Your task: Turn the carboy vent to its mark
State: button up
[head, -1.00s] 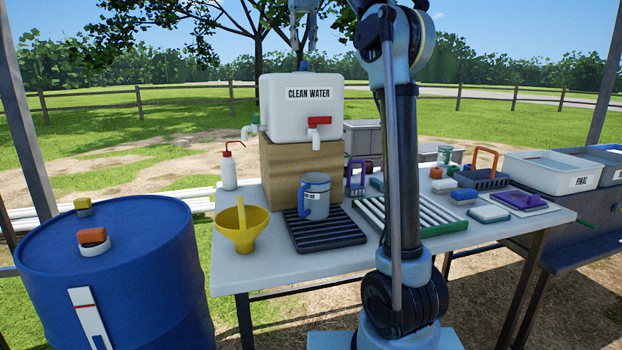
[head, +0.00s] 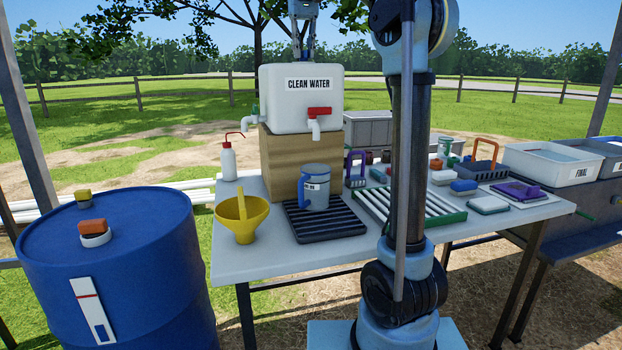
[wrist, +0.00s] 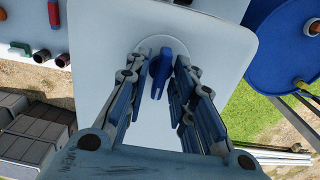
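The white carboy (head: 275,105), labelled CLEAN WATER, stands on a wooden block on the table. Its blue vent (wrist: 159,72) is a knob with a long handle on a round pale base on the carboy's top; in the wrist view the handle points down and slightly left. My gripper (wrist: 163,60) is open above the carboy top, one finger on each side of the vent. Small gaps show between fingers and knob. I cannot make out the vent's mark.
A red-handled tap (head: 318,112) and a green-handled tap sit on the carboy's sides. A wash bottle (head: 228,160), yellow funnel (head: 242,220), jug (head: 315,188) and racks crowd the table. A blue drum (head: 110,250) stands at left.

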grip_shut()
jog(key=n, duration=0.8)
jog(key=shift+n, duration=0.4)
jog(key=n, duration=0.4)
jog(key=shift+n, duration=0.3)
jog(key=n, duration=0.4)
jog(key=shift+n, duration=0.3)
jog(key=o, duration=0.5)
grip_release()
